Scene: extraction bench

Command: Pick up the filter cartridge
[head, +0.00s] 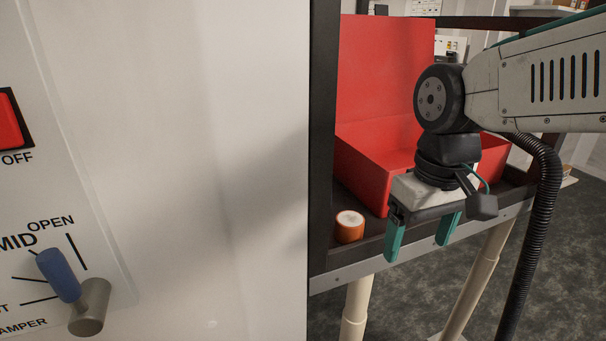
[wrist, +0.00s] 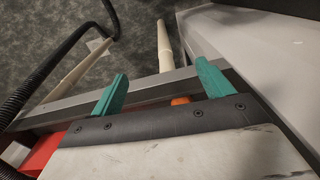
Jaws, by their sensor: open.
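The filter cartridge (head: 349,228) is a short orange cylinder with a white top. It stands upright on the dark bench top beside the red bin in the head view. In the wrist view only a small orange part of it (wrist: 180,101) shows between the fingers, the rest hidden behind the gripper body. My gripper (head: 418,246) has two teal fingers pointing down, spread apart and empty. In the head view it is to the right of the cartridge, near the bench's front edge. The fingers also show in the wrist view (wrist: 160,86).
A red bin (head: 372,178) with a tall back panel stands on the bench behind my gripper. A white cabinet (head: 200,150) with a blue damper lever (head: 58,275) fills the left. A dark upright post (head: 322,130) stands close to the cartridge's left. The bench has a grey front rail (head: 350,274).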

